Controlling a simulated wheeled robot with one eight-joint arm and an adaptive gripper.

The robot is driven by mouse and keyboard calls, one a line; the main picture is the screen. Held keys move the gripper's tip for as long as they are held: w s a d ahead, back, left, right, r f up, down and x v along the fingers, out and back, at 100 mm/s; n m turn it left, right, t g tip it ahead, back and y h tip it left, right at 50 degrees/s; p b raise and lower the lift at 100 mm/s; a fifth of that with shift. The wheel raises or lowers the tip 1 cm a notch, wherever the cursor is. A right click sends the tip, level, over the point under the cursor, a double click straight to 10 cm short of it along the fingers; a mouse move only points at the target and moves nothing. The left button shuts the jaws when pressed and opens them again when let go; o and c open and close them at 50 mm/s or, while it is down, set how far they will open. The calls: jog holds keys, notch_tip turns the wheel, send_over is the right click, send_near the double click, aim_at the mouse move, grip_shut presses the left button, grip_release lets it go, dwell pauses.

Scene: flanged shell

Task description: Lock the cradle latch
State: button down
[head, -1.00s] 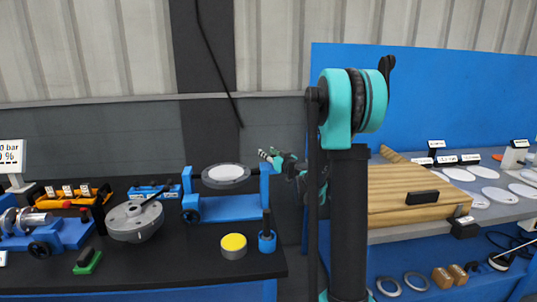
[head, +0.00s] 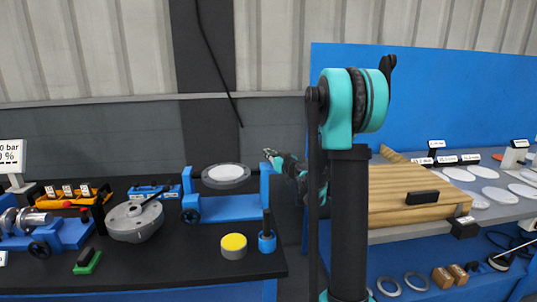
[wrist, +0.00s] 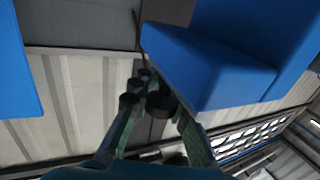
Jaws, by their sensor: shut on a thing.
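The blue cradle (head: 228,209) stands on the black bench, with a grey-rimmed pale disc (head: 226,172) held between its two uprights. My gripper (head: 268,155) is at the top of the cradle's right upright. In the wrist view, my gripper (wrist: 158,100) is shut on a dark round knob (wrist: 165,103) beside a blue block (wrist: 205,65) of the cradle. The knob appears to be the latch handle, but its link to the cradle is hidden. I cannot tell the latch's position.
A grey round flanged housing (head: 133,220) sits left of the cradle. A yellow-topped cylinder (head: 234,246) and a blue holder with a black handle (head: 267,241) stand in front.

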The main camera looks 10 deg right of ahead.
aim_at(270, 165)
jog(key=s, duration=0.3)
jog(key=c, duration=1.4)
grip_release()
jog(key=shift+c, duration=0.2)
jog(key=shift+s, duration=0.1)
jog(key=v, duration=1.1)
jog(key=shift+s+d, duration=0.2)
jog(key=shift+s, duration=0.15)
jog(key=shift+s+f, duration=0.1)
